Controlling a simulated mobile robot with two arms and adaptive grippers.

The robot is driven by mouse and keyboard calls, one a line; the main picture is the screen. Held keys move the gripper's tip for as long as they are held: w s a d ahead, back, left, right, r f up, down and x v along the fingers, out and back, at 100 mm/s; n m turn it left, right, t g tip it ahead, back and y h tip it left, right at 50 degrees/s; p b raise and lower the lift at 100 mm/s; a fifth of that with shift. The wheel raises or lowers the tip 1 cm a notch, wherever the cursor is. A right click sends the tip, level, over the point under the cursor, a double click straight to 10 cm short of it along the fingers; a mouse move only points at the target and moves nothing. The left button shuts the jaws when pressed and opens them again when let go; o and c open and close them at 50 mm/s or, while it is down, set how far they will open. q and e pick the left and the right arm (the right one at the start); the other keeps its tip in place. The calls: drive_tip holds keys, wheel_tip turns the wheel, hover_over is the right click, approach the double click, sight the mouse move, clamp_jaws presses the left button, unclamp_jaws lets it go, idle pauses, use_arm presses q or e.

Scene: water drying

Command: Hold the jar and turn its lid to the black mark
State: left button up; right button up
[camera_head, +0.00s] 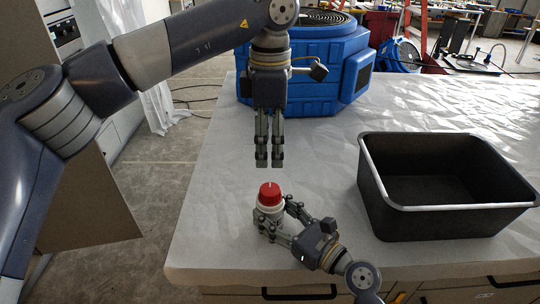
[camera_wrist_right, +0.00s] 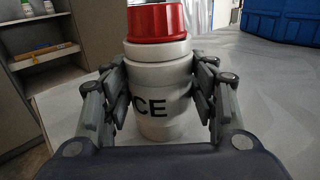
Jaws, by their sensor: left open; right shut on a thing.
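The jar (camera_head: 262,211) is white and stands upright near the front edge of the table, with a red lid (camera_head: 269,193) on top. The lid carries a pale line; I cannot make out a black mark in these views. My right gripper (camera_head: 275,216) is shut around the jar's body. In the right wrist view its fingers hold the white jar (camera_wrist_right: 150,110) from both sides, below the red lid (camera_wrist_right: 157,22), and the dark letters "CE" show. My left gripper (camera_head: 269,163) points down above the lid, open and empty, apart from it.
A black open bin (camera_head: 375,196) with a pale rim stands right of the jar on the white-covered table (camera_head: 215,225). A blue machine (camera_head: 310,78) stands at the back, behind my left gripper. The table between jar and bin is clear.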

idle(0.3)
drive_tip(key=o, duration=1.4)
drive_tip(key=shift+o, duration=0.2)
